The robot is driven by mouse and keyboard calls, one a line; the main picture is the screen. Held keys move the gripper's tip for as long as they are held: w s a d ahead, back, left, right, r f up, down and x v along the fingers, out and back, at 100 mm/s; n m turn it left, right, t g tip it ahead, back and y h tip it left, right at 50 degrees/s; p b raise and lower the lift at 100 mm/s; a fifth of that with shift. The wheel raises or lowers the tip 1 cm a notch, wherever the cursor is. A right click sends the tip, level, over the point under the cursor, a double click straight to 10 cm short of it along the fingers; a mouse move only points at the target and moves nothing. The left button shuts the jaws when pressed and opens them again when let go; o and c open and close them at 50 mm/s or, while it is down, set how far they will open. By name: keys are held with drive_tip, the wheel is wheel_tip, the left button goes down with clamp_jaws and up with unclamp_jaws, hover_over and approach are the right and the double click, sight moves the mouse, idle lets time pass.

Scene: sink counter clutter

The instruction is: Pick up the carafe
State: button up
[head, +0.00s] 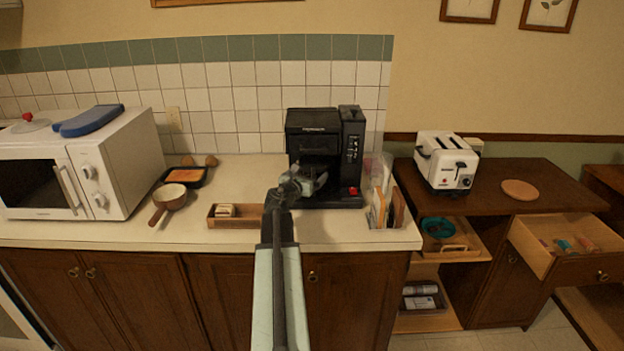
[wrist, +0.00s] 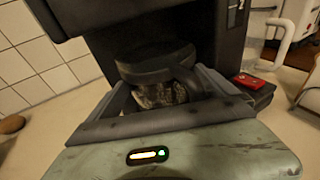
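The carafe (wrist: 158,94) has a dark lid and a glass body. It stands inside the black coffee maker (head: 340,130), which also shows in the wrist view (wrist: 105,52). My gripper (head: 308,181) is at the front of the coffee maker's opening. In the wrist view its fingers (wrist: 163,84) are spread, one on each side of the carafe's front. I cannot tell whether either finger touches it. The carafe's lower part is hidden behind the gripper, and in the head view the carafe is hard to make out in the dark opening.
A clear holder (head: 379,210) with boards stands right of the coffee maker. A wooden tray (head: 235,222), a small pan (head: 171,197) and a microwave (head: 85,165) are to the left. A toaster (head: 447,160) stands on the brown cabinet, with an open drawer (head: 570,240) at far right.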

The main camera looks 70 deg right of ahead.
drive_tip(key=c, duration=0.8)
drive_tip(key=shift+r, duration=0.15)
